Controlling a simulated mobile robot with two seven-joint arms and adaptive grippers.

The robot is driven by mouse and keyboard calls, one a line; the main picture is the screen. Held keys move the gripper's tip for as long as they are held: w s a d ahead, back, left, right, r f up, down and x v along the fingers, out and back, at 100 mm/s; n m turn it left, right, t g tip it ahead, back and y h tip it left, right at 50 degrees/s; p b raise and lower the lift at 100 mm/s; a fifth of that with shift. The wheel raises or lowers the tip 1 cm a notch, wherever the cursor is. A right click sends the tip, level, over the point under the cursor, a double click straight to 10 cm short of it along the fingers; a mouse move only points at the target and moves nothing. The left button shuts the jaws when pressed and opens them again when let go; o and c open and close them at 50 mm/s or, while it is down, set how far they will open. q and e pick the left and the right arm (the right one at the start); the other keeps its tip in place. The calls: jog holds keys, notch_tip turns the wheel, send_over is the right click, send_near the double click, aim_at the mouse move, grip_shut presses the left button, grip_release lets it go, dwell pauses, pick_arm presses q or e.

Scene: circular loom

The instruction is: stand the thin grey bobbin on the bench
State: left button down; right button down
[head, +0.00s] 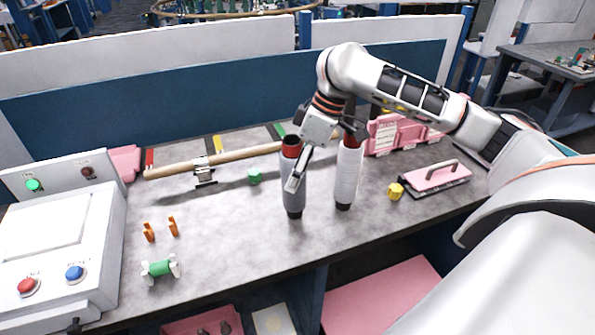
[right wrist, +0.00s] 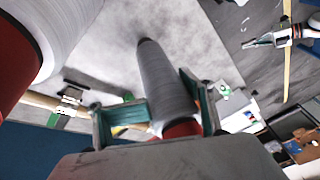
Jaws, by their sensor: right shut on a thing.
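The thin grey bobbin (head: 293,195) is upright near the middle of the bench (head: 235,235), with a red top and a dark lower end. I cannot tell whether that end touches the bench or is just above it. My right gripper (head: 297,167) is shut on its upper part. In the right wrist view, the grey bobbin (right wrist: 168,85) runs away between the two fingers of my right gripper (right wrist: 157,115). A thicker white bobbin (head: 348,175) stands just to its right; it also shows in the right wrist view (right wrist: 75,35). My left gripper is not in view.
A wooden rod (head: 230,157) on a clamp lies behind. A green piece (head: 254,176), a yellow piece (head: 396,191) and a pink-handled tool (head: 437,178) lie around. A control box (head: 60,240) stands left. The front middle of the bench is clear.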

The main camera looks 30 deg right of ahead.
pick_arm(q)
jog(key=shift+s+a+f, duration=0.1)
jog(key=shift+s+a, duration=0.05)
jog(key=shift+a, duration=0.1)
pick_arm(e)
jog(key=shift+f, duration=0.15)
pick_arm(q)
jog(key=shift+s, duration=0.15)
pick_arm(e)
jog(key=shift+f, duration=0.3)
jog(key=c, duration=0.7)
grip_release()
jog(key=o, duration=0.3)
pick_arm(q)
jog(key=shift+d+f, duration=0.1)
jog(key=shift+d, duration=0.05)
pick_arm(e)
jog(key=v, duration=1.2)
